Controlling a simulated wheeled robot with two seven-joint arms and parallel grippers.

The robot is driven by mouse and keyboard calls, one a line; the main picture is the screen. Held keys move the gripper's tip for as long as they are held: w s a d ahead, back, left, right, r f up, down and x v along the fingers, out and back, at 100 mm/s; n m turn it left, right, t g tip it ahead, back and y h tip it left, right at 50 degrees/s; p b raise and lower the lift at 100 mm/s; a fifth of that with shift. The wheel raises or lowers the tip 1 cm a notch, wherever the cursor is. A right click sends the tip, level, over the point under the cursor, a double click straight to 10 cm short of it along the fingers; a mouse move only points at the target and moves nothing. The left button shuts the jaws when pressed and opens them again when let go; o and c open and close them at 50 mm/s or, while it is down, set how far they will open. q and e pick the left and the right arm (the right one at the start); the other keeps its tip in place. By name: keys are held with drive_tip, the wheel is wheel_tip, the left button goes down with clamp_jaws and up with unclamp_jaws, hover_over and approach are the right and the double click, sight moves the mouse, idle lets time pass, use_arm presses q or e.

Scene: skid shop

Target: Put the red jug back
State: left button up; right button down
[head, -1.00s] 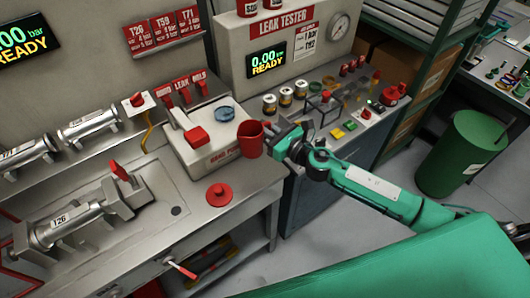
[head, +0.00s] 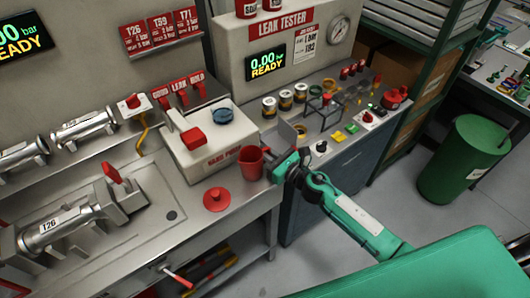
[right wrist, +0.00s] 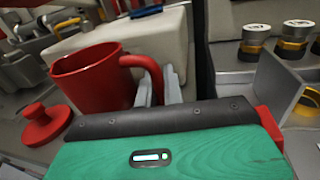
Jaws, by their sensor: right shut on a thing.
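The red jug (head: 250,164) is upright at the right end of the steel bench, beside the white hand pump box (head: 196,160). My right gripper (head: 277,173) is shut on its handle, which shows between the fingers in the right wrist view (right wrist: 158,92). The jug's open mouth and body show there too (right wrist: 92,82). I cannot tell whether its base touches the bench. A round red lid with a knob (head: 216,199) lies on the bench to the jug's left; it also shows in the right wrist view (right wrist: 44,124). My left gripper is not in view.
The leak tester (head: 283,50) stands behind, with several cans and small parts on its bench. A blue ring-shaped item (head: 222,113) sits on the pump box. A clamped cylinder (head: 65,226) lies at left. Bare bench surrounds the lid. A green bin (head: 455,165) stands at right.

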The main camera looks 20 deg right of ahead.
drive_tip(key=shift+f, duration=0.1)
drive_tip(key=c, duration=1.5)
unclamp_jaws()
drive_tip(key=shift+r, duration=0.25)
drive_tip(key=b+v, duration=0.3)
drive_tip(key=v, duration=0.9)
drive_tip(key=shift+f+b, duration=0.15)
drive_tip(key=shift+b, duration=0.15)
